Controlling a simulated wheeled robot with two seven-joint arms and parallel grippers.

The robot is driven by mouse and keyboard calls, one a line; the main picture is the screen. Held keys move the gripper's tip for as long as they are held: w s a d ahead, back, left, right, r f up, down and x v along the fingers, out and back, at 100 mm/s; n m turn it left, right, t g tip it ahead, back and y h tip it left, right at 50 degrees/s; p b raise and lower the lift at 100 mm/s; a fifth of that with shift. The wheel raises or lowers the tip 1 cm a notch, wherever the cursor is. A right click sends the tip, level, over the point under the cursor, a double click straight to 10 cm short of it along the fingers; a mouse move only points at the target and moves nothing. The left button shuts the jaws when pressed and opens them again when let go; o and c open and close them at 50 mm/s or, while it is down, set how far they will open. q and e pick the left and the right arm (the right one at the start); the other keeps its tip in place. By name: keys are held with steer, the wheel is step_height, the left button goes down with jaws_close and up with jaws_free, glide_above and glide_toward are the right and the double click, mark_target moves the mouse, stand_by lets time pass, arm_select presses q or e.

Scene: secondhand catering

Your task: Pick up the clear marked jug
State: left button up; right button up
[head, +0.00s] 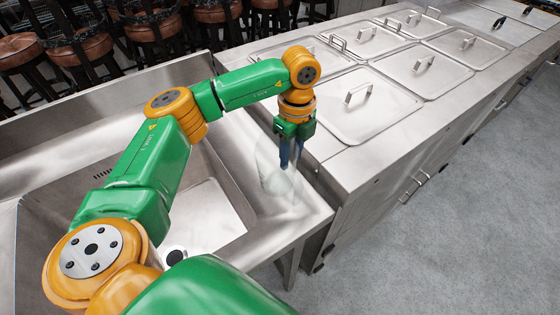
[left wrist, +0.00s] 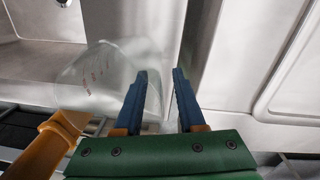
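The clear jug (head: 269,172) stands on the steel sink unit's ledge, right of the basin. It is see-through and faint in the head view. In the left wrist view the jug (left wrist: 100,78) shows red markings on its wall. My left gripper (head: 290,164) points down at the jug's right side. In the left wrist view my left gripper (left wrist: 160,72) has its blue fingers apart, with one finger overlapping the jug's right edge. I see nothing clearly held between them; whether a finger touches the jug, I cannot tell. My right gripper is not in view.
The sink basin (head: 215,212) is left of the jug. A steel counter (head: 340,178) with several lidded pans (head: 372,105) adjoins on the right, slightly apart from the ledge. Stools (head: 85,48) stand behind the sink. Grey floor (head: 460,220) is open at right.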

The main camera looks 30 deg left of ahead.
arm_select(q)
step_height(320, 180, down, 2)
steer(key=shift+a, duration=0.1)
jaws_close()
stand_by(1.4)
